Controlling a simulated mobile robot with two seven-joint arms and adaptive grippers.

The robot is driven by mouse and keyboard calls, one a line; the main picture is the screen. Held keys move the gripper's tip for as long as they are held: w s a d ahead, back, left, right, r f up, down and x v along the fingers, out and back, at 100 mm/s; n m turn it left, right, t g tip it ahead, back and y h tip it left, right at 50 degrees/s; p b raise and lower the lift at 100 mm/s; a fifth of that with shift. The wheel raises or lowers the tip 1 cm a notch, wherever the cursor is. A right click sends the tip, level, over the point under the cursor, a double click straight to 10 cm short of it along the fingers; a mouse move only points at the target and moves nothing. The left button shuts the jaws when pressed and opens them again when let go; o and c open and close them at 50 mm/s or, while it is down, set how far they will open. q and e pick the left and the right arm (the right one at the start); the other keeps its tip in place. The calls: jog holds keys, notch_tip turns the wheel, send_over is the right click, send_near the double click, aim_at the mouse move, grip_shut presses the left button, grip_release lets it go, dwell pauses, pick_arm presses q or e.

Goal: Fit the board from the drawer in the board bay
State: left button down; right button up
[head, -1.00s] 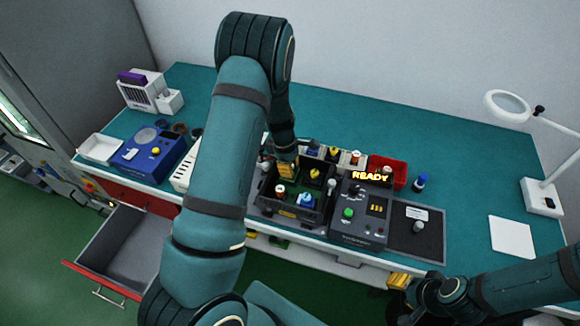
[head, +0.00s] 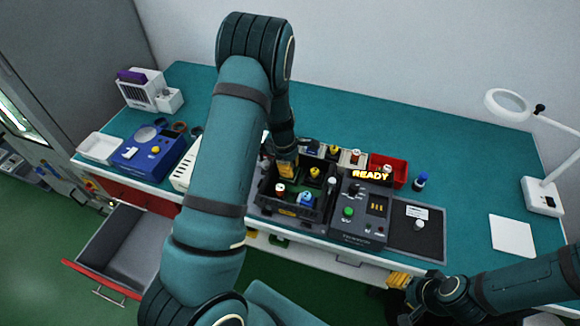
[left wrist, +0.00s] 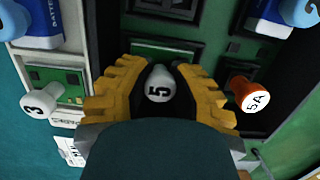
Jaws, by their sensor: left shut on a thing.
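My left gripper (head: 287,170) is over the back part of the black board bay box (head: 292,213). In the left wrist view its yellow fingers (left wrist: 160,88) are shut on a white knob marked 5 (left wrist: 160,85), the handle of a board. The board under the knob is mostly hidden by the gripper, so I cannot tell how deep it sits. The open drawer (head: 115,250) at the lower left looks empty. My right gripper (head: 398,281) hangs by the table's front edge, its jaws unclear.
A white knob marked 3 (left wrist: 38,107) stands on a green board to the left. Beside the box are the READY console (head: 360,212), a dark mat (head: 420,240) and a red bin (head: 398,170). A blue device (head: 145,155) stands at left. The table's back right is clear.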

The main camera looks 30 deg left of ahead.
pick_arm(q)
jog(key=c, duration=0.8)
grip_release()
jog(key=shift+c, duration=0.2)
jog(key=shift+r, duration=0.1)
jog(key=shift+w+r+p, duration=0.1)
jog(key=shift+r+p, duration=1.1)
jog(key=shift+r, duration=0.25)
jog(key=shift+r+p, duration=0.55)
jog(key=shift+r, duration=0.45)
jog(key=shift+r, duration=2)
